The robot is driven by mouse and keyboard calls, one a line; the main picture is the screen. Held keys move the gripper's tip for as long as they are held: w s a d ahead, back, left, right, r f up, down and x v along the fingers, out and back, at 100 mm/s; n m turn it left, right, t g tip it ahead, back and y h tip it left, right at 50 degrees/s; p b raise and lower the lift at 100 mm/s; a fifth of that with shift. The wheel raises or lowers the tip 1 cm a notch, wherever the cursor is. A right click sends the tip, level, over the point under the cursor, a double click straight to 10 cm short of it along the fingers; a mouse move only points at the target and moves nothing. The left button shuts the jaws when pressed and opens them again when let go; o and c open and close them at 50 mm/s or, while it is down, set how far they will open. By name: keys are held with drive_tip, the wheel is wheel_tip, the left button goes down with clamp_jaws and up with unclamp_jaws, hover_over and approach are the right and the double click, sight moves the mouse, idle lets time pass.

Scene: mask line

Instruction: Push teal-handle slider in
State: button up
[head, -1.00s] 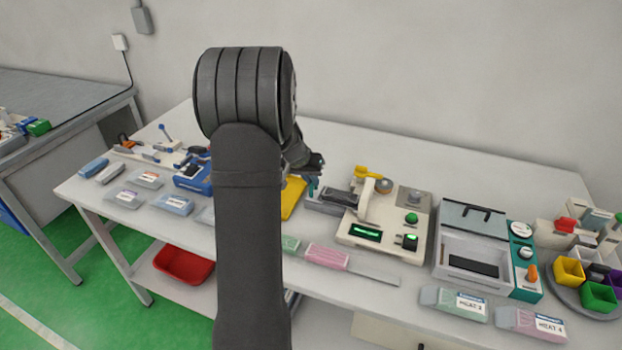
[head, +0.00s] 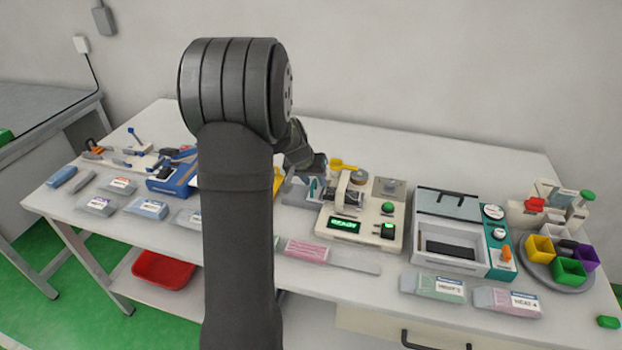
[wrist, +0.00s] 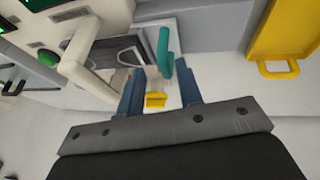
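The teal handle (head: 312,187) stands upright at the left end of the grey slider. It also shows in the wrist view (wrist: 165,52), just ahead of my fingertips. The slider's dark, flat part (wrist: 118,52) sits beneath the cream arch (wrist: 78,50) of the machine (head: 360,228), whose green display reads READY. My gripper (wrist: 159,68) has its two blue fingers spread, with nothing visibly clamped between them. The right finger is close to the handle; I cannot tell if they touch. In the head view my arm hides part of the gripper.
A yellow tray (wrist: 283,40) lies to the other side. A teal-sided sealer box (head: 460,232) stands right of the machine. The table behind is clear.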

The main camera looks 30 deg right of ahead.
drive_tip(key=shift+a, duration=0.1)
drive_tip(key=v, duration=1.7)
drive_tip(key=shift+r, duration=0.2)
drive_tip(key=x, duration=1.7)
drive_tip(key=shift+w+f, duration=0.15)
drive_tip(key=shift+f, duration=0.1)
drive_tip(key=shift+w+a, duration=0.15)
